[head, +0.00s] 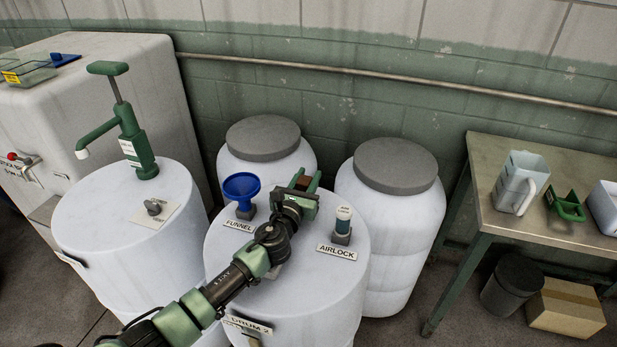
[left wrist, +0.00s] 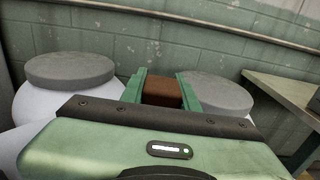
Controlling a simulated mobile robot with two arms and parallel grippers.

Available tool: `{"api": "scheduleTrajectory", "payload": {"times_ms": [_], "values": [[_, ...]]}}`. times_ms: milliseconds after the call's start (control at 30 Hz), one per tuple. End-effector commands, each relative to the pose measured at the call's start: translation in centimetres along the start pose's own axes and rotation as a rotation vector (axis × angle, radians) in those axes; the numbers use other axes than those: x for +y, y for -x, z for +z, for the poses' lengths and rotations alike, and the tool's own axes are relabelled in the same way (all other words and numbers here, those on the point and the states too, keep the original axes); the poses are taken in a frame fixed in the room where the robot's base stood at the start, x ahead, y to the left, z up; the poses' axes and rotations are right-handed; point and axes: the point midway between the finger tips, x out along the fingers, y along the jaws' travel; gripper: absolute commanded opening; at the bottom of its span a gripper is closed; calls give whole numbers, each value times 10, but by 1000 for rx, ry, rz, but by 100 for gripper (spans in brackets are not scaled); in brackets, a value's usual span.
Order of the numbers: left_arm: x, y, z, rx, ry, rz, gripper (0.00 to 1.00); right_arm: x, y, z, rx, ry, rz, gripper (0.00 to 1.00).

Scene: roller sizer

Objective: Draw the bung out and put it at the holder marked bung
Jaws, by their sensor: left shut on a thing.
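The bung (head: 304,183) is a brown block between the jaws of my left gripper (head: 306,181). The left gripper is shut on it and is over the far part of the white drum marked DRUM 2 (head: 340,285). The bung also shows between the green fingers in the left wrist view (left wrist: 162,92). I see no sign reading bung; my left arm covers the middle of the drum top and may hide it. My right gripper is not in view.
A pump (head: 130,125) stands on the left drum. Grey-lidded drums (head: 398,165) are behind. A bench (head: 480,195) is at right.

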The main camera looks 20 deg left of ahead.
Motion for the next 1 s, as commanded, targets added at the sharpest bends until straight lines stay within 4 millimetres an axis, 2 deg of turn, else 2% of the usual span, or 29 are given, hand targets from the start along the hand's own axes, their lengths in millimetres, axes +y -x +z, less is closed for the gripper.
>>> {"api": "scheduleTrajectory", "payload": {"times_ms": [33, 1000], "values": [[0, 2, -7, 10, -3, -1, 0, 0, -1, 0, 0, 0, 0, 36], [7, 0, -6, 2, -4, 5, 0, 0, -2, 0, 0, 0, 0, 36]]}}
